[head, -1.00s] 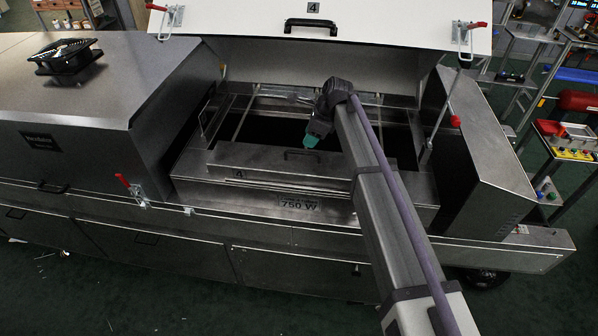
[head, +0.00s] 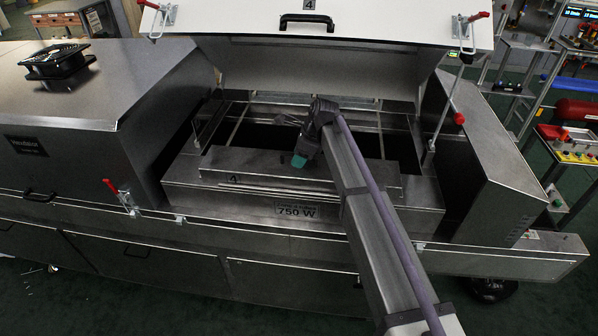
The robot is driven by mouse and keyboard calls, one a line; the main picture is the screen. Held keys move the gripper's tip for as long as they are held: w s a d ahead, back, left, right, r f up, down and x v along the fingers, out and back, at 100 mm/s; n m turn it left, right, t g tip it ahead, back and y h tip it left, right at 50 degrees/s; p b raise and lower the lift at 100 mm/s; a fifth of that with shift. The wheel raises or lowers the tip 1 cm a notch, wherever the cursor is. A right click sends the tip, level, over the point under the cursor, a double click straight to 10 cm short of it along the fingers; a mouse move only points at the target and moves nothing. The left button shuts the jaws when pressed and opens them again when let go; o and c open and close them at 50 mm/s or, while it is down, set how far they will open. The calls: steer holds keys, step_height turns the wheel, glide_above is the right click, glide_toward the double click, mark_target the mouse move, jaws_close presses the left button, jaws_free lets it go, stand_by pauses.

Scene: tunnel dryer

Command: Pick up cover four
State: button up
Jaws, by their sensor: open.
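A long, flat grey metal cover marked 4 (head: 345,183) lies across the front of the open dryer bay, above the 750 W label. In the head view my gripper (head: 298,162) points down over the middle of this cover, with its teal fingertips at the cover's top. The cover's handle is hidden behind my gripper. The gap between the fingers is too small to see, but the jaws are open and the cover rests in its place. Whether the fingertips touch the handle cannot be told.
A raised white lid (head: 380,33), also marked 4 and with a black handle, stands open behind the bay. Red-handled clamps (head: 121,197) sit along the edges. Closed grey housings (head: 75,100) flank the bay. A dark opening lies behind the cover.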

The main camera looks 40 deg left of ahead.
steer(key=shift+f, duration=0.2)
stand_by(0.3)
jaws_close()
stand_by(0.3)
